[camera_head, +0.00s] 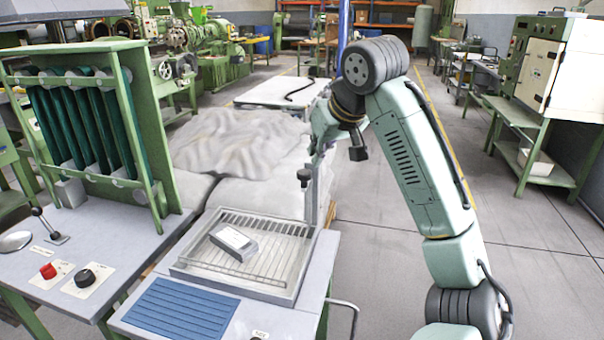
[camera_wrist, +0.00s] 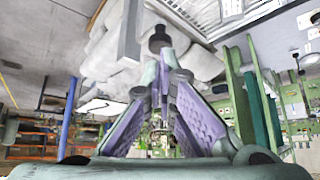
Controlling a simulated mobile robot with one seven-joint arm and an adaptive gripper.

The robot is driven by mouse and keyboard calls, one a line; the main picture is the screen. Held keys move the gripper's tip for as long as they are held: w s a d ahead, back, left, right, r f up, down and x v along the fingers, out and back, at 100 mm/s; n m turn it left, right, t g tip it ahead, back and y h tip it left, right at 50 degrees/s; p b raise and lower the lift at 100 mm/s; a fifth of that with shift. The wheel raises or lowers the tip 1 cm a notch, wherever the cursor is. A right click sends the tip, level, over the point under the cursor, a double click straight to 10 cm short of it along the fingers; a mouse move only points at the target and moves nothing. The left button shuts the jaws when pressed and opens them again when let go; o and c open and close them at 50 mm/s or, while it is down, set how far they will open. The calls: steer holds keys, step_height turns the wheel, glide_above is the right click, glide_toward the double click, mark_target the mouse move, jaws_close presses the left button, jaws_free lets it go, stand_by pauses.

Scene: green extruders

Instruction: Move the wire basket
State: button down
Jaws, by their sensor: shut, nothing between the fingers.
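The thing that best fits the wire basket is a shallow metal tray with a wire grid (camera_head: 190,262), on the grey bench in the head view. Part of the grid also shows at the top right of the wrist view (camera_wrist: 199,12). My gripper (camera_head: 316,152) is above and behind the tray's far right corner, apart from the grid. In the wrist view my gripper (camera_wrist: 166,54) has its purple-padded fingers together at the tips, with nothing between them.
A black knob (camera_head: 304,175) on an upright post stands at the tray's right corner, close below my gripper. A blue ribbed mat (camera_head: 180,310) lies in front. A green frame (camera_head: 150,130) rises at left. Covered sacks (camera_head: 235,145) lie behind.

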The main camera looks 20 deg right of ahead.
mark_target(305, 172)
steer(key=shift+x, duration=3.45)
step_height(305, 172, down, 8)
steer(key=s+b, duration=0.3)
steer(key=b, duration=0.2)
steer(key=shift+f, duration=0.15)
steer(key=shift+d, duration=0.2)
steer(key=a+v, duration=0.1)
steer(key=v, duration=1)
steer(key=shift+s+d+r, duration=0.25)
steer(key=shift+d+r, duration=0.1)
steer(key=shift+d, duration=0.15)
